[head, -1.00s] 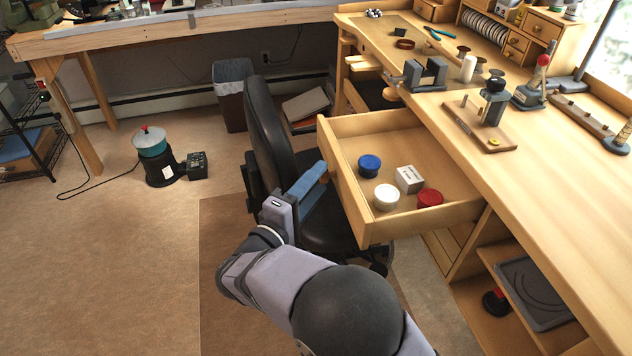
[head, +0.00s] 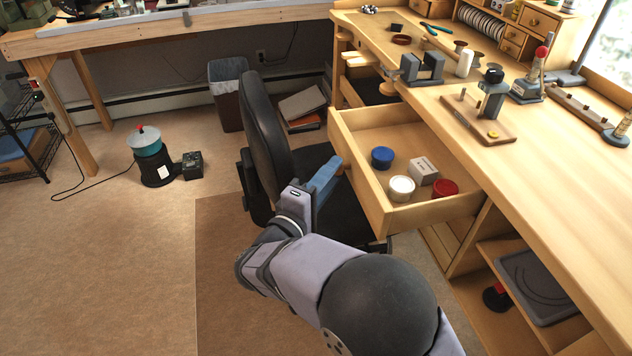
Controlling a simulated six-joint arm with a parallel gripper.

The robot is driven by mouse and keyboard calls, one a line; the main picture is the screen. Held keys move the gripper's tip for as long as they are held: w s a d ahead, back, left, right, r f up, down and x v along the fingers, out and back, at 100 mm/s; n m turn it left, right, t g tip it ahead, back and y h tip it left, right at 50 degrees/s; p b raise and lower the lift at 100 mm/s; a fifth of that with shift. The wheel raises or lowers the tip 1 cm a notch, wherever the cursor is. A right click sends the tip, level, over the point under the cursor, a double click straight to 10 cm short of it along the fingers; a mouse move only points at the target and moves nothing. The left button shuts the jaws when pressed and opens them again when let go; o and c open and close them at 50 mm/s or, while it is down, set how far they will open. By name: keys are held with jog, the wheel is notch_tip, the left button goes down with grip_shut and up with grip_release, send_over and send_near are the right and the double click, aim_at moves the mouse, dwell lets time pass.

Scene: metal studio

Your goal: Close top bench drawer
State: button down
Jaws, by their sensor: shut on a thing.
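The top bench drawer (head: 432,216) is pulled out from the wooden workbench (head: 560,190) and stands partly open. Inside it lie a blue-lidded jar (head: 382,157), a white-lidded jar (head: 401,188), a red-lidded jar (head: 445,189) and a small white box (head: 423,171). My gripper (head: 337,166), with blue fingers, is at the outer face of the drawer front. It is shut on the drawer knob (head: 346,171), which the fingers largely hide.
A black office chair (head: 268,135) stands just left of the drawer, close behind my gripper. A vise (head: 422,68) and a wooden stand (head: 480,120) with a tool sit on the benchtop. An open shelf (head: 535,290) lies below right.

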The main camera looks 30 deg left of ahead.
aim_at(426, 159)
jog(key=w+d+b, duration=0.6)
jog(key=w+d, duration=0.1)
jog(key=w+d+b, duration=0.7)
jog(key=w+d, duration=0.1)
jog(key=shift+f, duration=0.2)
jog(key=shift+w+d+r+b, duration=0.15)
jog(key=shift+w+d+b, duration=0.1)
jog(key=shift+d+b, duration=0.15)
jog(key=shift+r, duration=0.15)
jog(key=c, duration=1.7)
grip_release()
jog(key=shift+o, duration=1.3)
jog(key=shift+w, duration=0.15)
